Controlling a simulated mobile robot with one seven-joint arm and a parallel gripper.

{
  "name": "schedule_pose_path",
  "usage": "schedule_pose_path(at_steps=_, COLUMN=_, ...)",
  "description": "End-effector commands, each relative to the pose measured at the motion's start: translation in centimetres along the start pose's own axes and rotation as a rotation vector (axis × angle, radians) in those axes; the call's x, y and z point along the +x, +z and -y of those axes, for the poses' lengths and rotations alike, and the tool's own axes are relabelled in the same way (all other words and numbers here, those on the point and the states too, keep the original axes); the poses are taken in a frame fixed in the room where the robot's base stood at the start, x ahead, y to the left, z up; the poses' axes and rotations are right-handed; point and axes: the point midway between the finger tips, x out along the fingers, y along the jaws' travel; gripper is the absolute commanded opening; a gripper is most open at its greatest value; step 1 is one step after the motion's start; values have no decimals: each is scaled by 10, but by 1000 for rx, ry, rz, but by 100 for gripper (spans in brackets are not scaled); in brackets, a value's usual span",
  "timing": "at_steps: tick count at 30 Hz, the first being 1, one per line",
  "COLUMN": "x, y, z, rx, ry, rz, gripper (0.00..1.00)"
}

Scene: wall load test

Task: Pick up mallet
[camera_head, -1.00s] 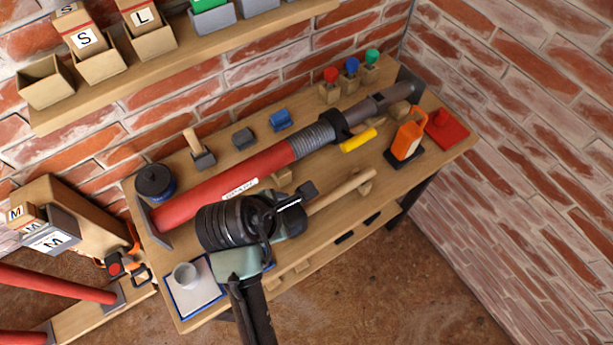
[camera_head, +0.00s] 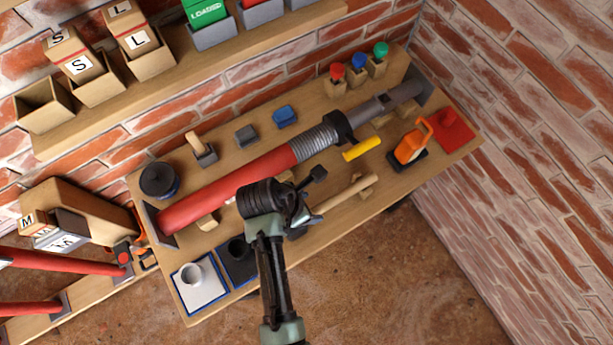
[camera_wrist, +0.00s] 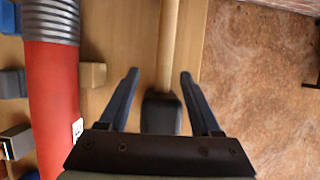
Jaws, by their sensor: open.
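The mallet lies on the workbench with its wooden handle (camera_head: 345,194) pointing up and right in the head view. Its dark head (camera_wrist: 161,114) shows in the wrist view, with the handle (camera_wrist: 168,40) running away from it. My gripper (camera_wrist: 159,76) is open, one finger on each side of the mallet's head and neck as seen from the wrist, with gaps on both sides. In the head view my gripper (camera_head: 317,195) is over the head end and hides most of the head. Its height above the mallet is hard to tell.
A long red and grey tube (camera_head: 240,187) lies along the bench behind the mallet. A wooden block (camera_head: 366,190) is by the handle.

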Motion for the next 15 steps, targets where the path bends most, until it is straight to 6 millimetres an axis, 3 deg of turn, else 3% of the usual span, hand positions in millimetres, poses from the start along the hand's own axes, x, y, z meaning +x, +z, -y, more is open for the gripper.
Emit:
schedule_pose_path(at_steps=10, x=40, y=-1, z=6, rx=1, ry=-2, rz=-1, gripper=65)
schedule_pose_path(at_steps=15, x=50, y=-2, z=6, rx=1, ry=-1, rz=-1, gripper=65)
